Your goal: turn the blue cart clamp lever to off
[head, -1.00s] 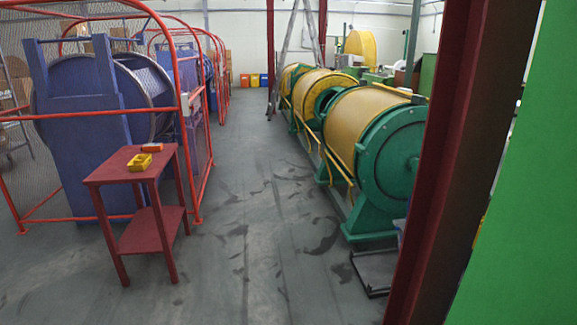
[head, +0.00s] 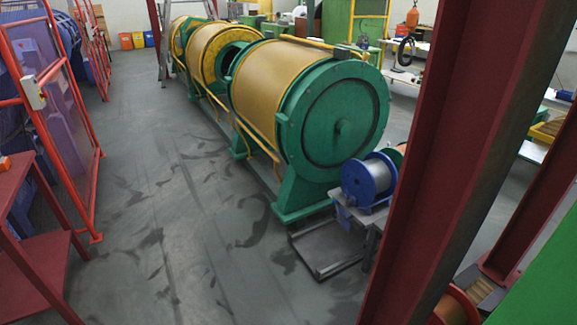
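I cannot make out a clamp lever or a clearly blue cart in the head view. A blue-flanged spool (head: 369,180) wound with pale wire sits on a small grey stand (head: 348,217) in front of the strander's green end. A blue part shows below the spool, too small to identify. Neither of my grippers is in view.
The green and yellow strander (head: 335,115) runs away through the middle. A low dark tray (head: 325,250) lies on the floor before it. A dark red column (head: 450,150) blocks the right. A red table (head: 30,265) and orange fence (head: 75,140) stand left. Grey floor between is free.

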